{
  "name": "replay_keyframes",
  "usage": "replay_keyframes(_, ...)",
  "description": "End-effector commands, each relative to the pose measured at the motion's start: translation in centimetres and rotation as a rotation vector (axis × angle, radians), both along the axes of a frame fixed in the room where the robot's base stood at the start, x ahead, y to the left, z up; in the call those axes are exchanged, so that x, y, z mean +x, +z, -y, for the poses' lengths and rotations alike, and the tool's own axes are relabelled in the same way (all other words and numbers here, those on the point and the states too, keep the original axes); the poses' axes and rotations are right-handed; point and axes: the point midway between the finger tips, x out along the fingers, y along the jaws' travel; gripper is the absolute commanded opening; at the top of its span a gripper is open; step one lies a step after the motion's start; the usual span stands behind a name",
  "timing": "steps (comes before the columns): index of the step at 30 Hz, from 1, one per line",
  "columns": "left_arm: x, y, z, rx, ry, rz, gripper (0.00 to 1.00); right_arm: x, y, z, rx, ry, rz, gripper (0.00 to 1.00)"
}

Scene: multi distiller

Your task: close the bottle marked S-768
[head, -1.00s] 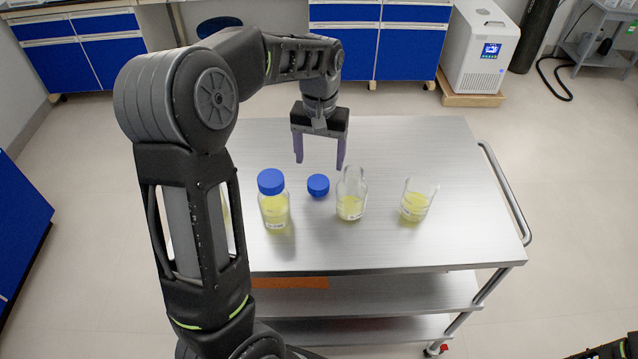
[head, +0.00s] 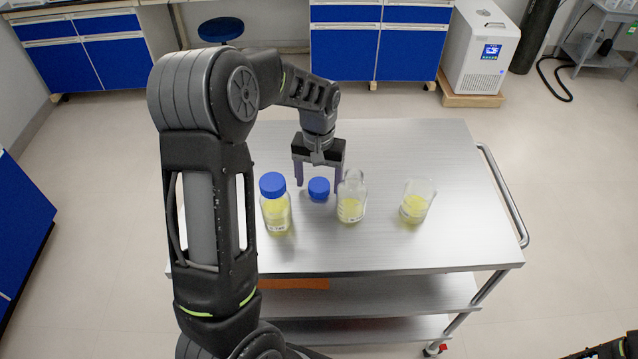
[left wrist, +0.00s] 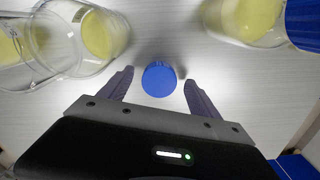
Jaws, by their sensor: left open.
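A loose blue cap (head: 319,187) lies on the cart top between two glass bottles. The uncapped bottle (head: 350,204) with yellow liquid stands right of it; its label is too small to read. My left gripper (head: 318,184) is open, pointing down just above and behind the cap. In the left wrist view, the blue cap (left wrist: 159,79) sits between the spread fingertips (left wrist: 158,77), with a gap on each side. The open bottle (left wrist: 98,36) is at upper left there.
A bottle (head: 276,212) with a blue cap on stands left of the loose cap, close to the left finger. A beaker (head: 416,204) of yellow liquid stands farther right. The metal cart top (head: 460,170) is clear at the right and behind.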

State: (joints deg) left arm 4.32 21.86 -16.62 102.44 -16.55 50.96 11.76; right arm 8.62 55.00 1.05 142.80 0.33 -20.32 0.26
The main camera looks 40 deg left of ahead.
Motion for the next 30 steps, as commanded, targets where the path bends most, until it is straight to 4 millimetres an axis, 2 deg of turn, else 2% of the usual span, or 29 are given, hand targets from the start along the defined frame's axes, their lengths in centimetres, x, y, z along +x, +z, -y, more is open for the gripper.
replay_keyframes(4,0.00,-0.72,-0.01,0.000,0.000,0.001,0.72,-0.03,0.11,0.02,-0.001,-0.001,-0.001,0.87)
replay_keyframes(20,0.03,-0.70,0.00,0.000,0.000,0.002,0.72,-0.03,0.08,0.00,0.000,0.000,-0.001,0.87)
replay_keyframes(30,0.03,-0.70,0.00,-0.001,0.000,0.001,0.46,-0.02,0.08,0.01,0.000,0.000,-0.001,0.87)
